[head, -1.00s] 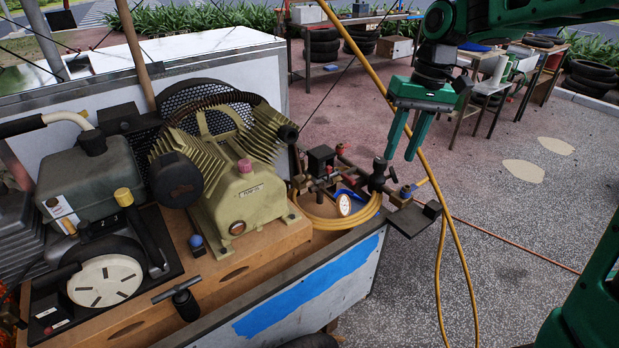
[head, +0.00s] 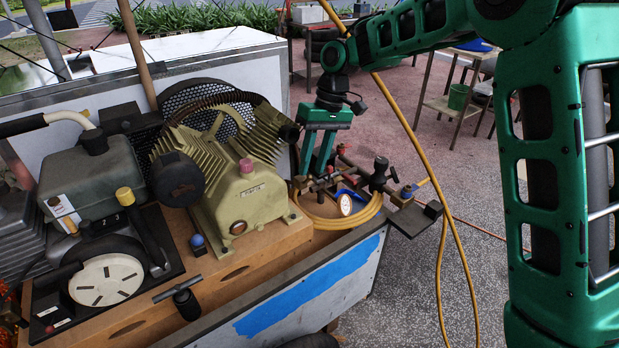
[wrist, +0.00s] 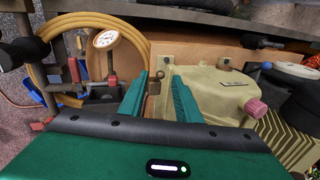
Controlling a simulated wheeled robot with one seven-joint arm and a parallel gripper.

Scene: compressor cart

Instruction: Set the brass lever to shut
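My gripper (head: 312,170) is open, pointing down over the left end of the pipework beside the compressor. In the wrist view its two green fingers (wrist: 158,83) stand apart. A small brass-coloured piece (wrist: 154,86), which looks like the brass lever, shows between the fingertips, nearer the left one. I cannot tell whether a finger touches it, nor how its handle is turned. In the head view that spot is mostly hidden by the fingers.
A white gauge (head: 344,204) stands inside a coiled yellow hose (head: 368,216). Red-handled (wrist: 74,69) and blue-handled (wrist: 55,88) fittings are close by on the pipework. The cream compressor (head: 245,195) stands left of my gripper.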

